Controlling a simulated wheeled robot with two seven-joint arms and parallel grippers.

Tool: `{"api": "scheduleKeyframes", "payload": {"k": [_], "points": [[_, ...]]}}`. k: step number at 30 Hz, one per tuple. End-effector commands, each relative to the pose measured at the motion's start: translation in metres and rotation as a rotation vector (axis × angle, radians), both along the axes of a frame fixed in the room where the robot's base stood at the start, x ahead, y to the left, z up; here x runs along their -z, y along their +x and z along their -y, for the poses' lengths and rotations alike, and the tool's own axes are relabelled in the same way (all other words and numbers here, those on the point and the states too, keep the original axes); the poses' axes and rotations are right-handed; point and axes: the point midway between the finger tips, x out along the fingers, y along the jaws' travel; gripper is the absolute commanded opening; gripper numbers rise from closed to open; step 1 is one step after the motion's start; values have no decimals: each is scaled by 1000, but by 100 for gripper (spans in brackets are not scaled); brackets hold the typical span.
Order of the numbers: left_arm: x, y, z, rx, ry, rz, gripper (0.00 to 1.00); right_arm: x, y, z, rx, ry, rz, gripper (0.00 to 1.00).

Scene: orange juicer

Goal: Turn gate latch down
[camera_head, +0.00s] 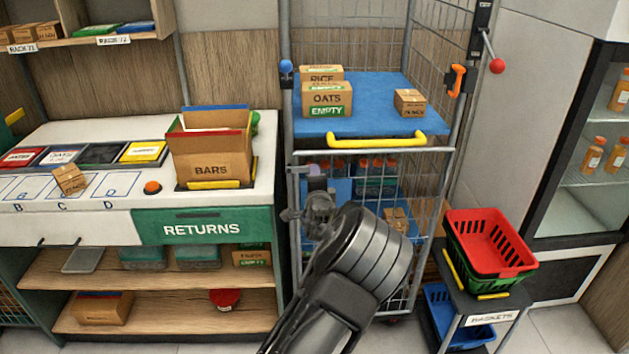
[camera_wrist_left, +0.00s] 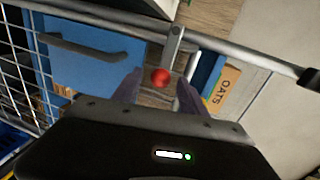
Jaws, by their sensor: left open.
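In the left wrist view a red ball (camera_wrist_left: 160,76) shows between the two dark fingers of my left gripper (camera_wrist_left: 157,92). The fingers are apart, with no clear contact on the ball. A short grey lever (camera_wrist_left: 175,48) runs close beside the ball, up to a grey bar. In the head view my left gripper (camera_head: 312,213) is in front of the left part of the cage cart's lower wire gate (camera_head: 437,185). It hides part of the gate, and I cannot make out the red ball there. My right gripper is not in view.
A yellow handle (camera_head: 375,141) crosses the cart above the gate. A red-knobbed lever (camera_head: 497,66) and an orange hook (camera_head: 457,80) are on the cart's right side. A basket stand (camera_head: 495,318) is to the right, the returns counter (camera_head: 205,228) to the left.

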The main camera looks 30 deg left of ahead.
Motion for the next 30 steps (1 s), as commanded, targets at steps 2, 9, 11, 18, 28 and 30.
{"api": "scheduleKeyframes", "payload": {"k": [2,9,11,18,28,30], "points": [[-1,-8,8,2,-2,1,50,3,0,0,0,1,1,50],[-8,-39,32,3,-2,-1,50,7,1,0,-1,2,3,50],[-10,-45,36,2,-2,-1,50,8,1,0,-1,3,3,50],[-12,-53,40,0,-1,0,50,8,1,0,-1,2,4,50],[-12,-53,40,0,-1,-2,50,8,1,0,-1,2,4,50],[-12,-52,40,0,-2,-1,50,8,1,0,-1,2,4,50]]}}
